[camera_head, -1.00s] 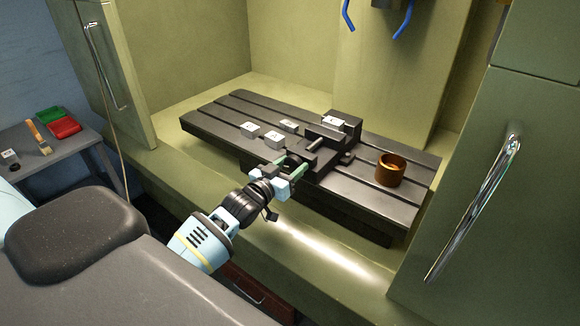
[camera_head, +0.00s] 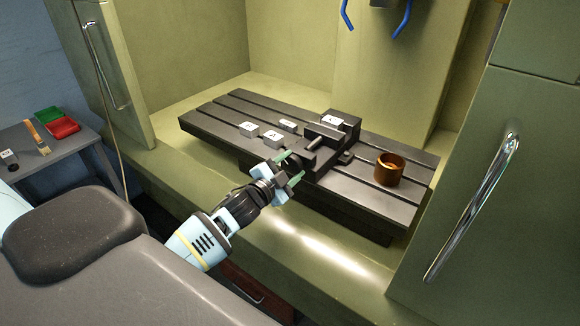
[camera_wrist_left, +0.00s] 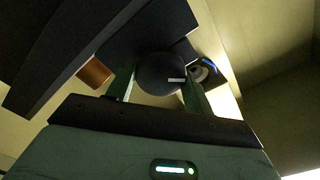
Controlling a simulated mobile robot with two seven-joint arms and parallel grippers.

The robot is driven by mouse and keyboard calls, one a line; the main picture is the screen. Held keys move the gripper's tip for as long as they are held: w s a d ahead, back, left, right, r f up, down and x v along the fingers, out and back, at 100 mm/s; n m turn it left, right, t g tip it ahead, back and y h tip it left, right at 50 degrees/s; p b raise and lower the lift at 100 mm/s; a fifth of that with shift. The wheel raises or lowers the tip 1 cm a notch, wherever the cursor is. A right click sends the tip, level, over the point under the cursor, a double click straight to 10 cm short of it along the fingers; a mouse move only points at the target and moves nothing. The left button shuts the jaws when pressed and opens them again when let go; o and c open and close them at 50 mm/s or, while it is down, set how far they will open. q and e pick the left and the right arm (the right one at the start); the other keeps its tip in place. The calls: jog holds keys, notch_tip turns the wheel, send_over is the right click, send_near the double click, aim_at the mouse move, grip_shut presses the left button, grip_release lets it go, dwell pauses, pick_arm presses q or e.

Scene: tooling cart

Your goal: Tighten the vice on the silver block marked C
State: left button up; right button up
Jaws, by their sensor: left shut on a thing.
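The dark vice (camera_head: 342,137) stands on the slotted machine table. A small silver block (camera_head: 333,120) with a letter on top sits at its jaws; the letter is too small to read surely, and I cannot tell whether both jaws touch it. My left gripper (camera_head: 290,167) is at the near end of the vice, shut on its round dark knob. In the left wrist view the fingers stand on either side of the knob (camera_wrist_left: 160,74), which has a white mark. My right gripper is not in view.
Several lettered silver blocks, such as this one (camera_head: 249,128), lie on the machine table (camera_head: 213,122) left of the vice. A copper-coloured cup (camera_head: 390,169) stands to its right. A side table at left holds a red tray (camera_head: 63,127), a green tray (camera_head: 48,113) and a brush (camera_head: 38,137).

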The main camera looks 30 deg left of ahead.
pick_arm(q)
jog(key=m, duration=0.7)
jog(key=shift+f, duration=0.15)
jog(key=m, duration=0.6)
jog(key=shift+f+m, duration=0.1)
jog(key=shift+m, duration=0.3)
jog(key=m, duration=0.3)
jog(key=shift+m, duration=0.3)
jog(key=m, duration=0.3)
jog(key=shift+a+m, duration=0.1)
jog(key=shift+m, duration=0.2)
jog(key=m, duration=0.3)
jog(key=shift+f+m, duration=0.1)
jog(key=shift+m, duration=0.3)
jog(key=m, duration=0.3)
jog(key=shift+a+m, duration=0.1)
jog(key=shift+m, duration=0.2)
jog(key=m, duration=0.4)
jog(key=shift+a+m, duration=0.1)
jog(key=shift+m, duration=0.2)
jog(key=m, duration=0.8)
jog(key=shift+r+m, duration=0.2)
jog(key=shift+m, duration=1.9)
